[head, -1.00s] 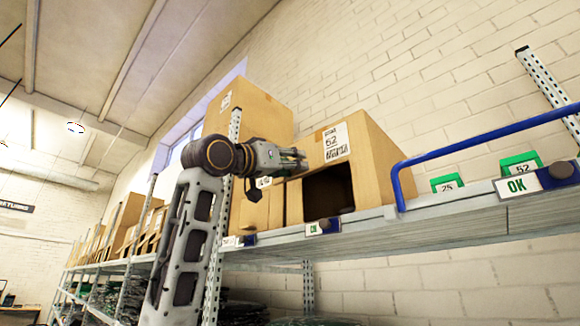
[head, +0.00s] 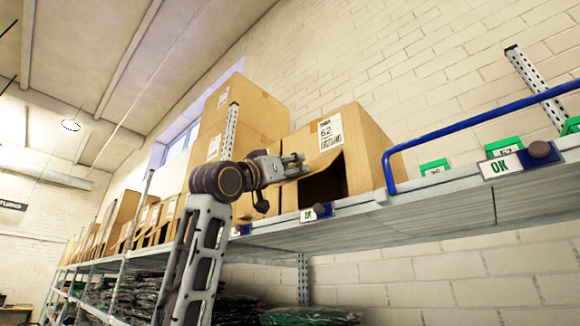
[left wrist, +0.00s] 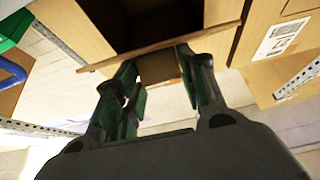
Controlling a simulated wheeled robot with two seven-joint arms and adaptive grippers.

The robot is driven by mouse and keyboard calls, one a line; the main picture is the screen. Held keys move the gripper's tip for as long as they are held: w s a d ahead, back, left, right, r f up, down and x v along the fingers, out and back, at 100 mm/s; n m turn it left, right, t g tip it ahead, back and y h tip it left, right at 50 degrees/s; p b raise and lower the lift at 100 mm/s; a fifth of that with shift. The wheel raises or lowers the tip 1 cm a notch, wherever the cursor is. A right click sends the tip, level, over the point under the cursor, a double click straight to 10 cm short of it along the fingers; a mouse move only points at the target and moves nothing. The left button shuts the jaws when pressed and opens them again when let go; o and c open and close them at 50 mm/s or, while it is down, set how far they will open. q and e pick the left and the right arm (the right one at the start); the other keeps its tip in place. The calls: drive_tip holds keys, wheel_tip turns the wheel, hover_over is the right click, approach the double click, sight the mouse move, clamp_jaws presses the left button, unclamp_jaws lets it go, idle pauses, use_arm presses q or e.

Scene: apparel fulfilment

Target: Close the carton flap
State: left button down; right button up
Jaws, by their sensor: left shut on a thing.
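The carton flap (head: 324,162) curves outward at the opening's upper left. My left gripper (head: 303,165) is at the flap's left side. In the left wrist view, its fingers are shut on a brown cardboard piece (left wrist: 158,68) at the opening's edge, which I take as the flap. My right gripper is not in view.
Taller cartons (head: 240,105) stand to the left, beside a perforated upright (head: 230,130). An OK tag (head: 316,212) hangs on the shelf edge below the opening.

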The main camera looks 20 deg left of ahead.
use_arm(q)
drive_tip(key=shift+w+d+f, duration=0.1)
drive_tip(key=shift+w+f, duration=0.05)
drive_tip(key=shift+f, duration=0.1)
drive_tip(key=c, duration=1.3)
unclamp_jaws()
drive_tip(key=o, duration=0.4)
drive_tip(key=shift+r, duration=0.15)
drive_tip(key=shift+o, duration=0.2)
drive_tip(key=shift+s, duration=0.3)
drive_tip(key=v, duration=1.1)
drive_tip(key=shift+s+a+f, duration=0.2)
drive_tip(key=shift+s+a, duration=0.05)
drive_tip(key=shift+s, duration=0.05)
